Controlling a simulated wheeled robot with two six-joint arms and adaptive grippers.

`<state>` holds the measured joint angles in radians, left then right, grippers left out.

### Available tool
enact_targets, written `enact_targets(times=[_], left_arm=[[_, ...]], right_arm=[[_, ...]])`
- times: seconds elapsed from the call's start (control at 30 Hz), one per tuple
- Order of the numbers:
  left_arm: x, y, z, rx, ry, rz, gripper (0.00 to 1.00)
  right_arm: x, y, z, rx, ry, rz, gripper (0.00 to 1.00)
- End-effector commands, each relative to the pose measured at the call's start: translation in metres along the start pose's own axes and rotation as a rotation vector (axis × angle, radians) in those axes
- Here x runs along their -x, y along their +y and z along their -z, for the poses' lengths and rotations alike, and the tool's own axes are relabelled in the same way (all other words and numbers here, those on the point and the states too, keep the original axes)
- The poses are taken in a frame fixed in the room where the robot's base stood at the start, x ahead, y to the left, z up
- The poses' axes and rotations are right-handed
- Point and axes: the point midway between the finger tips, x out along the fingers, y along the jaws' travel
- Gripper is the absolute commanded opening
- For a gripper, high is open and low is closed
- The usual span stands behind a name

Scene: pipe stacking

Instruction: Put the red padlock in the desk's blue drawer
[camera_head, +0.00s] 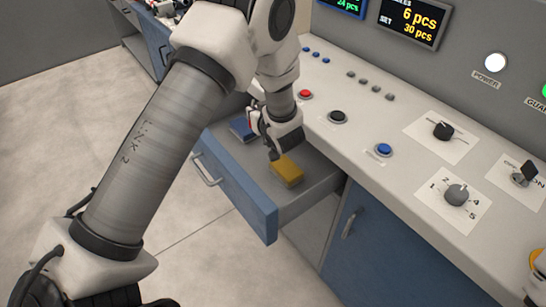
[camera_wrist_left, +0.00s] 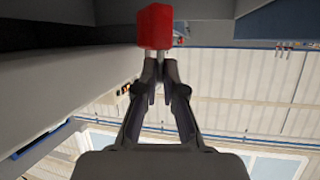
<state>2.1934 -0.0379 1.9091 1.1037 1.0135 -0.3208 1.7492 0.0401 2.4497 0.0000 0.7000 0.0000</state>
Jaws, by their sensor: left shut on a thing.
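The red padlock (camera_wrist_left: 155,27) is in the wrist view, between the tips of my left gripper (camera_wrist_left: 161,68), which is shut on it. In the head view my left gripper (camera_head: 268,140) is over the open blue drawer (camera_head: 236,197), close to its inside. The padlock is mostly hidden there behind the gripper and arm. The drawer is pulled out from under the desk top, with its silver handle on the front. My right gripper is not in view.
The desk top (camera_head: 350,150) with buttons and knobs overhangs the drawer on the right. A closed blue cabinet door (camera_head: 372,255) is at lower right. Open floor is at left.

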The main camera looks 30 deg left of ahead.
Motion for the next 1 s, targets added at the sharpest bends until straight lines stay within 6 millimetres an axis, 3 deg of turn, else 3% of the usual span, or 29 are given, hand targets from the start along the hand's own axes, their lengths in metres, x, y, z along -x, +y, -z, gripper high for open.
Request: enact_targets(times=[0.27,0.5,0.8,1.0], left_arm=[[0.004,-0.002,0.002,-0.005,-0.006,-0.061,0.0],[-0.015,0.001,-0.048,-0.002,-0.008,-0.072,0.0],[-0.035,0.004,-0.093,-0.001,-0.007,-0.072,0.0],[-0.036,0.004,-0.097,0.001,-0.006,-0.073,0.0]], right_arm=[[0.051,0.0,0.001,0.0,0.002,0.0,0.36],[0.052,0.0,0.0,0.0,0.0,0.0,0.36],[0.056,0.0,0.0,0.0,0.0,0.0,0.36],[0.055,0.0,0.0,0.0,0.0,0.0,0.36]])
